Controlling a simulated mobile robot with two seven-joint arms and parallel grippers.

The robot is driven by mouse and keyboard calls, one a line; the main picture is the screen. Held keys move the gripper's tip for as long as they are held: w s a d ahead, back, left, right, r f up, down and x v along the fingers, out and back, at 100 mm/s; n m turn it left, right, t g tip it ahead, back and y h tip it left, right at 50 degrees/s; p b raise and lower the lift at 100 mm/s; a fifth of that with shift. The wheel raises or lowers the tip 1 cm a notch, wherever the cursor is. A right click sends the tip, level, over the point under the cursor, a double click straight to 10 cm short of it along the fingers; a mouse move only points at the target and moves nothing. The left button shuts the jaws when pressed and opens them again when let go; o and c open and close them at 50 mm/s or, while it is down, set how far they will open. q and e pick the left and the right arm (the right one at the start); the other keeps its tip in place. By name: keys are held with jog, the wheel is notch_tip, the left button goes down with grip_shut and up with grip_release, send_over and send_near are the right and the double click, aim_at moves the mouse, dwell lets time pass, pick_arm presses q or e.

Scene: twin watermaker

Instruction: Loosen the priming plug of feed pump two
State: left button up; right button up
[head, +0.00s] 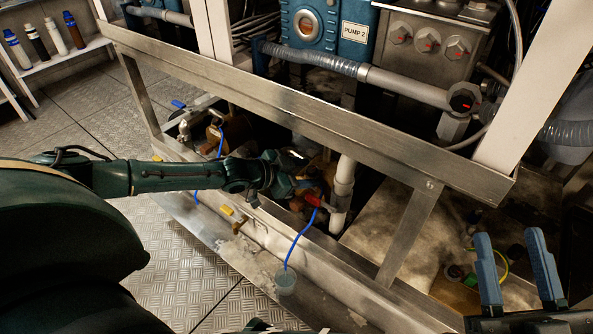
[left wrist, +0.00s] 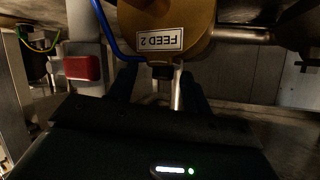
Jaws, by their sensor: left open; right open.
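The bronze body of feed pump two (left wrist: 180,22), labelled "FEED 2", fills the top of the left wrist view. A small dark plug-like fitting (left wrist: 162,72) sits just under the label; I take it to be the priming plug. My left gripper (left wrist: 160,85) is open, its dark fingers on either side of this fitting; whether they touch it I cannot tell. In the head view my left gripper (head: 298,178) reaches under the frame rail, and the plug is hidden there. My right gripper (head: 516,272), with blue fingers, is open and empty at the lower right.
A metal rail (head: 270,108) crosses above my left arm. A white pipe (head: 342,185) stands right of the left gripper. Tread-plate floor lies left.

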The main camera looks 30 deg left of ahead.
pick_arm(q)
jog(key=shift+s+a+r, duration=0.15)
jog(key=shift+s+r, duration=0.1)
jog(key=shift+r, duration=0.1)
jog(key=p+v, duration=0.5)
jog(key=v, duration=0.7)
jog(key=shift+s+p, duration=0.2)
jog(key=shift+p, duration=0.15)
pick_arm(e)
jog(key=shift+s+d+f+m+g+h, duration=0.1)
jog(key=shift+s+f+m+g+h, duration=0.15)
jog(key=shift+f+h, duration=0.25)
jog(key=shift+s+a+f+m+g+h, duration=0.1)
jog(key=shift+f+m+g+h, duration=0.1)
jog(key=shift+f+g+h, duration=0.2)
jog(key=shift+s+d+f+m+g+h, duration=0.1)
jog(key=shift+s+f+m+g+h, duration=0.15)
jog(key=shift+f+h, duration=0.3)
pick_arm(q)
jog(key=shift+a+f, duration=0.1)
jog(key=shift+a, duration=0.05)
pick_arm(e)
jog(key=shift+r, duration=0.1)
